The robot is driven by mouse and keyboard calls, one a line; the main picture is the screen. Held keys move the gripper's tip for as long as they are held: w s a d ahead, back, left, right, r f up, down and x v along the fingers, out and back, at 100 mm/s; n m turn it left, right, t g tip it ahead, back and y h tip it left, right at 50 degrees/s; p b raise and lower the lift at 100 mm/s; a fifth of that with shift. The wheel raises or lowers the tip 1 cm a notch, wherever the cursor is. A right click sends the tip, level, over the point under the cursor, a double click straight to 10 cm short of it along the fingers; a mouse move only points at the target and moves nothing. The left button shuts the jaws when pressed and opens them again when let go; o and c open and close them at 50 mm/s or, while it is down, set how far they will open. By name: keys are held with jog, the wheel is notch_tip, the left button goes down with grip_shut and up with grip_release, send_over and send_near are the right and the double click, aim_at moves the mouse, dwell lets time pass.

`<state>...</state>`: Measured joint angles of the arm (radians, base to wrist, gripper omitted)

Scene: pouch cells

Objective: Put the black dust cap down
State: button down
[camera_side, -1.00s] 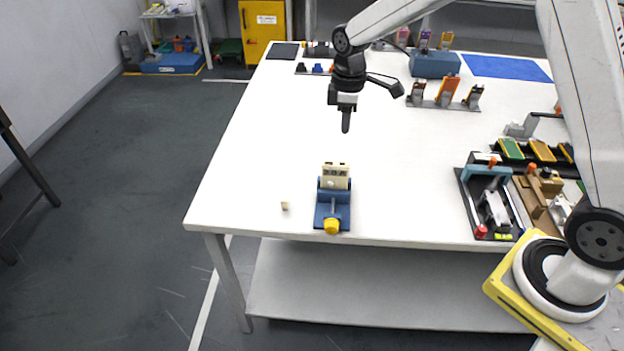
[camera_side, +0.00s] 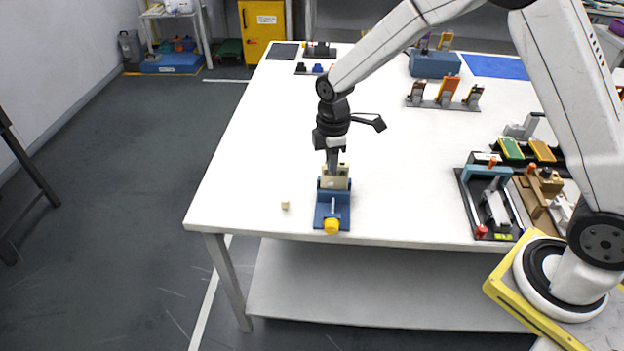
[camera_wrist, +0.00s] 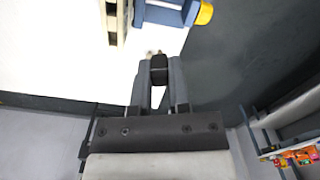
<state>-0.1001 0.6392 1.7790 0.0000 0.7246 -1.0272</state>
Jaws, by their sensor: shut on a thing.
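My gripper (camera_wrist: 158,80) is shut on the black dust cap (camera_wrist: 159,65), which sits between its fingertips in the wrist view. In the side view my gripper (camera_side: 333,163) points down at the beige block (camera_side: 335,181), which is held in a blue vise (camera_side: 332,207) near the table's front edge. The fingertips overlap the top of the block there; I cannot tell whether they touch it. The cap is too small to make out in the side view. In the wrist view the blue vise (camera_wrist: 165,12) lies at the top, apart from the cap.
A small beige cube (camera_side: 285,205) lies on the white table left of the vise. The vise has a yellow knob (camera_side: 331,226). A rack with upright parts (camera_side: 445,95) stands farther back, and fixtures (camera_side: 490,200) stand at the right. The table's left middle is clear.

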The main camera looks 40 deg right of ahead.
jog(key=shift+s+a+f+n, duration=0.2)
jog(key=shift+a+f+n, duration=0.1)
jog(key=shift+a+f, duration=0.15)
jog(key=shift+w+f, duration=2.2)
jog(key=shift+w, duration=2.45)
send_over(290, 188)
jog(key=shift+s+f, duration=0.15)
jog(key=shift+f, duration=2.45)
jog(key=shift+f, duration=0.1)
jog(key=shift+f, duration=0.15)
jog(key=shift+w+f, duration=0.2)
jog(key=shift+f, duration=1.3)
jog(key=shift+f, duration=0.15)
